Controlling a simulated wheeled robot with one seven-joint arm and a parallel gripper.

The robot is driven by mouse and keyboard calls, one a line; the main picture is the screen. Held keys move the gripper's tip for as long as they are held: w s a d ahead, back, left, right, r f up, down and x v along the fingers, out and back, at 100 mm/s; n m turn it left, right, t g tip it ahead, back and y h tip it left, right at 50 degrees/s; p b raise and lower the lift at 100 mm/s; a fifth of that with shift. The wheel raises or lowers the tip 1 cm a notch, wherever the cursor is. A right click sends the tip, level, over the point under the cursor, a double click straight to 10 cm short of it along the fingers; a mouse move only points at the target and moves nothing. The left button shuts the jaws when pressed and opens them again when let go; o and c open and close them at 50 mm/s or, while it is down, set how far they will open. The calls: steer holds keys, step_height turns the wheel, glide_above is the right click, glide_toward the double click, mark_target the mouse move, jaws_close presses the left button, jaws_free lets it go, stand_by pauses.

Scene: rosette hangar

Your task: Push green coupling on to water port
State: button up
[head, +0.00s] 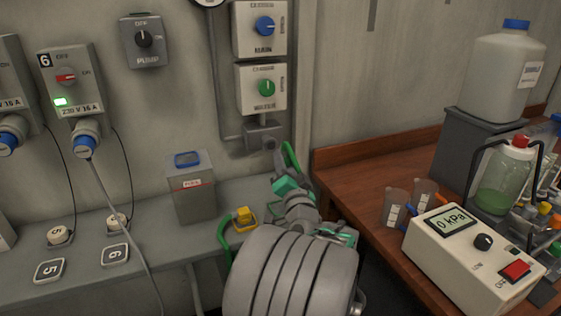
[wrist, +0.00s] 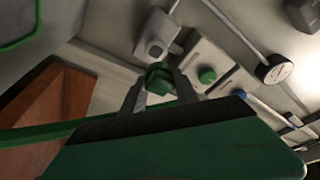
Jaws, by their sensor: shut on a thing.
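The green coupling (wrist: 160,78) sits between the two fingertips of my gripper (wrist: 160,84), which is shut on it. A green hose (wrist: 60,136) runs to the left behind the gripper in the wrist view; part of it shows in the head view (head: 290,154). The grey water port box (head: 263,136) is on the wall below the green-knobbed valve (head: 266,87). In the wrist view, the port box (wrist: 157,28) lies just beyond the coupling. I cannot tell whether coupling and port touch. My gripper (head: 279,165) is just below the port in the head view, where the coupling is hard to make out.
A grey bin (head: 192,192) and a yellow part (head: 244,217) are on the grey bench left of my arm. A wooden bench (head: 345,180) on the right holds beakers, a pressure box (head: 470,262) and a bottle. A blue-knobbed valve (head: 262,27) is above.

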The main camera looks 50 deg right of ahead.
steer(key=shift+w+d+r+p, duration=0.15)
steer(key=shift+w+d+p, duration=0.05)
steer(key=shift+d+p, duration=0.15)
steer(key=w+d+p, duration=0.1)
steer(key=w, duration=0.2)
steer(key=w+d+p, duration=0.1)
steer(key=shift+w+d+p, duration=0.2)
steer(key=shift+d+p, duration=0.1)
steer(key=shift+a+f+b, duration=0.1)
steer(key=shift+f+b, duration=0.1)
steer(key=shift+b, duration=0.4)
stand_by(1.6)
steer(key=shift+w+d, duration=0.3)
steer(key=shift+w, duration=0.15)
stand_by(0.5)
steer(key=o, duration=1.3)
steer(key=shift+o, duration=0.2)
